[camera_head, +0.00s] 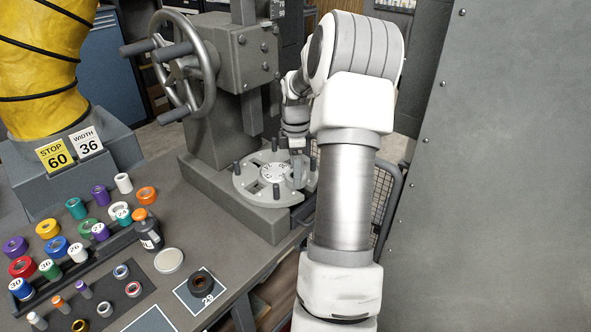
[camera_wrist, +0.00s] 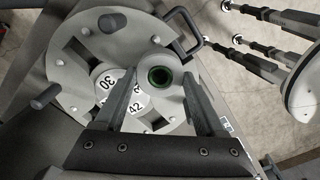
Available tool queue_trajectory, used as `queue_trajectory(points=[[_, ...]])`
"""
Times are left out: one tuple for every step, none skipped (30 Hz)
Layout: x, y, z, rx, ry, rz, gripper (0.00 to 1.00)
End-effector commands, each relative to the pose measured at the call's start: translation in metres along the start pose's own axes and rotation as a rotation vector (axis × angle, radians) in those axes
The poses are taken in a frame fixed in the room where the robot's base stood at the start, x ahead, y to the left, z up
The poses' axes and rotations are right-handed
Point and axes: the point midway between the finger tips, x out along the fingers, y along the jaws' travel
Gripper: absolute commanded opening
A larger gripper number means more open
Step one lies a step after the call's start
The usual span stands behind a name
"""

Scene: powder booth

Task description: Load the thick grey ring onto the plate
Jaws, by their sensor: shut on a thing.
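My gripper (camera_wrist: 160,88) is shut on a thick grey ring (camera_wrist: 145,66), which sits between the fingertips with a dark, green-edged hole facing the camera. The round grey plate (camera_wrist: 75,72) lies below, with slots, dark pegs and white number discs near its middle. The ring overlaps the plate's right part in the wrist view; I cannot tell whether it touches the plate.
A press column with a handwheel (camera_head: 207,70) stands behind the plate. Several coloured rings and a dark bottle (camera_head: 147,232) cover the bench at left. A black ring (camera_head: 201,283) lies on a card marked 29. A grey panel (camera_head: 500,170) stands at right.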

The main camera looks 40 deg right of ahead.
Motion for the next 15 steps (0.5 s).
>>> queue_trajectory(points=[[0.0011, 0.0002, -0.0001, 0.0, 0.0, 0.001, 0.0], [0.0017, 0.0002, -0.0001, 0.0, 0.0, 0.001, 0.0], [0.0025, 0.0002, -0.0001, 0.0, 0.0, 0.001, 0.0], [0.0032, 0.0002, -0.0001, 0.0, 0.0, 0.001, 0.0], [0.0037, 0.0002, -0.0001, 0.0, 0.0, 0.001, 0.0], [0.0044, 0.0002, -0.0001, 0.0, 0.0, 0.001, 0.0], [0.0048, 0.0002, -0.0001, 0.0, 0.0, 0.001, 0.0], [0.0046, 0.0003, -0.0001, 0.0, 0.0, 0.001, 0.74], [0.0043, 0.0002, -0.0001, 0.0, 0.0, 0.001, 0.81], [0.0043, 0.0002, -0.0001, 0.0, 0.0, 0.001, 0.86], [0.0043, 0.0002, 0.0, 0.0, 0.0, 0.001, 0.92], [0.0044, 0.0001, 0.0, 0.0, 0.0, 0.001, 0.99], [0.0044, 0.0001, 0.0, 0.0, 0.0, 0.0, 1.0], [0.0044, 0.0001, 0.0, 0.0, 0.0, 0.0, 1.0], [0.0045, 0.0001, 0.0001, 0.0, 0.0, 0.0, 1.0]])
